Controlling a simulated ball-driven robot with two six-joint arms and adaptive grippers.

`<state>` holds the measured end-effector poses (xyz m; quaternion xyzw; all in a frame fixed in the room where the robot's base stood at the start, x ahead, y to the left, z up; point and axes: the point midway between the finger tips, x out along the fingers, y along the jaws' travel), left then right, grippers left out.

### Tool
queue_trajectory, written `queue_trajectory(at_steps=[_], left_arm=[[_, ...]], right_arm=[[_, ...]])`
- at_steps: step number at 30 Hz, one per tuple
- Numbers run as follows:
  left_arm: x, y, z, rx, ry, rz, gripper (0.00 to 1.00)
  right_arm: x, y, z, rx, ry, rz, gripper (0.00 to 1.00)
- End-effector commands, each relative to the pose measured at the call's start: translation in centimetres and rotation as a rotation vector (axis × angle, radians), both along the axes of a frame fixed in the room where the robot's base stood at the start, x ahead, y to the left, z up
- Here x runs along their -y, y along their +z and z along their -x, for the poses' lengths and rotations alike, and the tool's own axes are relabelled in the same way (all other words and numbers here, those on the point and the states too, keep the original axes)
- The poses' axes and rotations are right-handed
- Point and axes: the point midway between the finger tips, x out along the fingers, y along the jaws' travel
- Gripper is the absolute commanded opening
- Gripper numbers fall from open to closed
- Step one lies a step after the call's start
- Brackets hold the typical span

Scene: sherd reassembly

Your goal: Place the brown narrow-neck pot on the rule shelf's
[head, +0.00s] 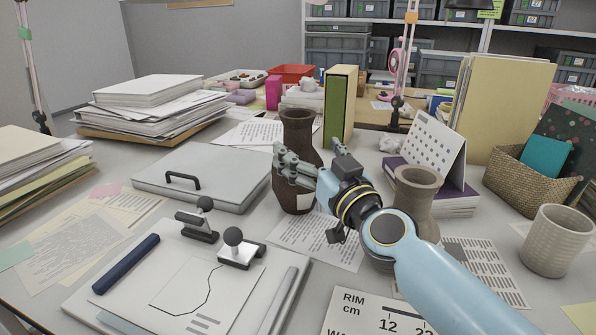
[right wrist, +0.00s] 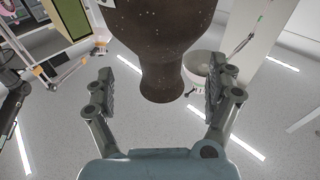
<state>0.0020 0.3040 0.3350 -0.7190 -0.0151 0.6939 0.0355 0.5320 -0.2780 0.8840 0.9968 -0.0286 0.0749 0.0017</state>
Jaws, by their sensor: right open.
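A dark brown pot (head: 299,127) with a narrow neck and a pale label stands upright on the table in the middle of the head view. It also shows at the top of the right wrist view (right wrist: 162,45). My right gripper (head: 283,168) is at the pot's front; in the wrist view its open fingers (right wrist: 158,75) stand on either side of the pot, with gaps visible. A second, lighter grey-brown pot (head: 416,183) stands to the right, its lower part partly hidden by my right arm. I cannot pick out a rule shelf. My left gripper is out of view.
A grey closed case (head: 215,165) lies left of the pot. A green-spined binder (head: 340,105) stands behind it. A desk calendar (head: 433,145), woven basket (head: 530,178) and ribbed cup (head: 557,240) are at right. A printed RIM card (head: 372,314) lies in front.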

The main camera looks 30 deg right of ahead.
Motion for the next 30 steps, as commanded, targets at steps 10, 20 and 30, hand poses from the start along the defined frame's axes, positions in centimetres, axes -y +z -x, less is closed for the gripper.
queue_trajectory(at_steps=[10, 20, 30], left_arm=[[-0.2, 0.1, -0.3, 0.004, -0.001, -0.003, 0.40], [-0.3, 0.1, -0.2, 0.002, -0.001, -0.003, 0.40], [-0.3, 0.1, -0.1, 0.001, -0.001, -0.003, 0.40]], right_arm=[[0.2, 0.6, -4.7, 0.001, 0.000, 0.000, 0.89], [0.2, 0.5, -4.9, -0.001, 0.000, 0.000, 0.78], [0.2, 0.5, -4.8, -0.001, 0.000, 0.001, 0.34]])
